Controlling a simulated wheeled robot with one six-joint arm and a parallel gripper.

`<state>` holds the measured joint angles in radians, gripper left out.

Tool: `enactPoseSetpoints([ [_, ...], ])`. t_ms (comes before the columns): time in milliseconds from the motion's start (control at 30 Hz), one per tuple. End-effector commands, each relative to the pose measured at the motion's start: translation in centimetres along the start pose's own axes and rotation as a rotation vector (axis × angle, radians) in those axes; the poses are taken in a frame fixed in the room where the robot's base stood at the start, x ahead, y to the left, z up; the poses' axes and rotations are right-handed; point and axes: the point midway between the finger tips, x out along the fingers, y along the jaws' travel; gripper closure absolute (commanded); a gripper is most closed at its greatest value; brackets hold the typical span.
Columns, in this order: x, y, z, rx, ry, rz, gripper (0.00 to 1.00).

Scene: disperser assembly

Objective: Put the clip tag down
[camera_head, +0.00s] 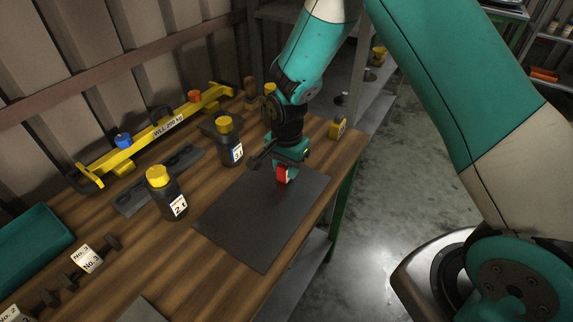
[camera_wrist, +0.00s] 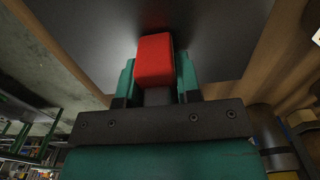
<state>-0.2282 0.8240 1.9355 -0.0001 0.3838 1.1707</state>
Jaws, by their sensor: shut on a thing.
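The tag is over the far part of the dark grey mat (camera_head: 255,225), on the wooden bench. Whether it touches the mat cannot be told. The gripper hides part of the tag.
Black bottles with yellow caps (camera_head: 170,195) (camera_head: 230,150) stand left of the mat. A yellow labelled item (camera_head: 337,129) stands by the bench's right edge. A yellow lifting beam (camera_head: 160,130) lies along the wall. A teal tray (camera_head: 35,240) is at left. Most of the mat is clear.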

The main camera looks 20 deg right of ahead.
Motion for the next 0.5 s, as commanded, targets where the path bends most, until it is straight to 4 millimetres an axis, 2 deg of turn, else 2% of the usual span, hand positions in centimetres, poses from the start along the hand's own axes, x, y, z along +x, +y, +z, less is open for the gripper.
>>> enactPoseSetpoints([
  [333, 0.41, -0.06, -0.03, 0.0, 0.001, -0.002, 0.93],
  [367, 0.41, -0.06, -0.03, 0.0, 0.001, -0.002, 0.66],
  [467, 0.31, -0.06, -0.03, 0.0, 0.001, -0.002, 0.43],
  [500, 0.31, -0.06, -0.03, 0.0, 0.001, -0.002, 0.43],
])
